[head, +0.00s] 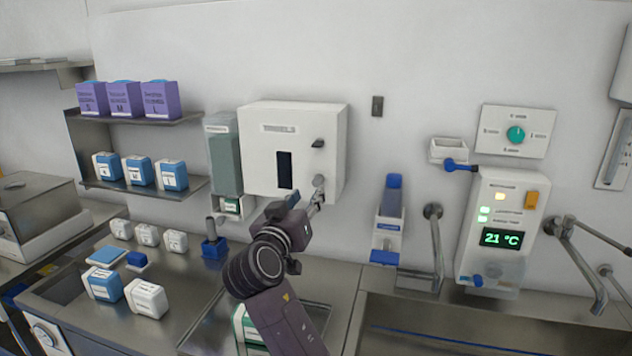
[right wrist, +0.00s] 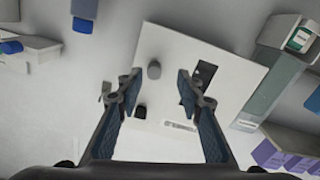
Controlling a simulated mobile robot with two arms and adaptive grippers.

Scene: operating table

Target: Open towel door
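The white towel dispenser (head: 262,153), marked TOWELS, hangs on the wall. Its front door looks shut, with a dark window slot (head: 285,170), a dark knob (head: 318,143) at upper right and a grey knob (head: 319,181) lower down. My right gripper (head: 317,196) is just in front of the lower right part of the dispenser, close to the grey knob. In the right wrist view the gripper (right wrist: 158,82) is open and empty, its fingers spread to either side of the grey knob (right wrist: 154,70). Whether it touches the dispenser, I cannot tell. My left gripper is not in view.
A green-grey dispenser (head: 224,160) hangs directly left. Shelves with purple boxes (head: 123,98) and blue-white containers (head: 140,170) are further left. A blue-topped bottle (head: 392,196), a tap (head: 436,245) and a temperature panel (head: 500,230) are to the right. The steel counter (head: 335,280) runs below.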

